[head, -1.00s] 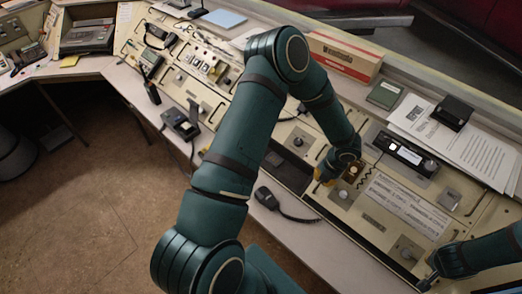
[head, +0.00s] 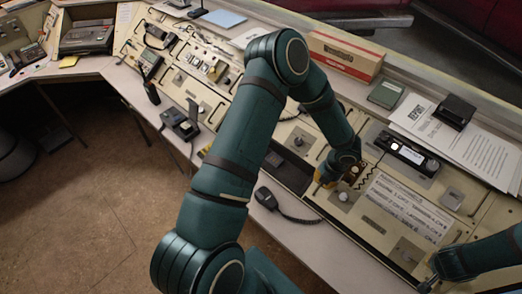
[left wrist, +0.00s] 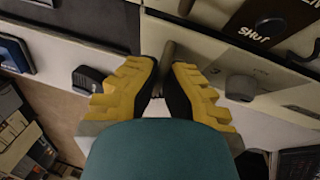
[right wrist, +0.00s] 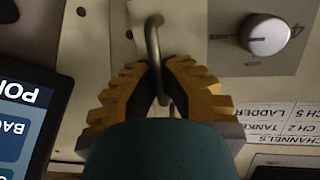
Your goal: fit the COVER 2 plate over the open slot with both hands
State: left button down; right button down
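My left gripper (head: 326,181) is low over the sloping console near its front edge. In the left wrist view its yellow fingers (left wrist: 165,82) close around a thin metal handle (left wrist: 168,56) on a pale panel. My right gripper (head: 427,286) is at the lower right of the console. In the right wrist view its fingers (right wrist: 160,78) close around a bent metal handle (right wrist: 153,38) on a pale surface. I cannot read COVER 2 on any plate, and I cannot tell whether both handles belong to one plate. No open slot is clearly identifiable.
A printed channel label (head: 405,208) lies between the grippers. A knob marked LOCK (right wrist: 266,36) is beside my right gripper. A handset (head: 266,198) with a coiled cord lies at the front edge. Papers (head: 470,145) and a cardboard box (head: 345,56) are behind.

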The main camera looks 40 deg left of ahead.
pick_arm(q)
jog(key=shift+r, duration=0.15)
pick_arm(e)
jog(key=shift+r, duration=0.1)
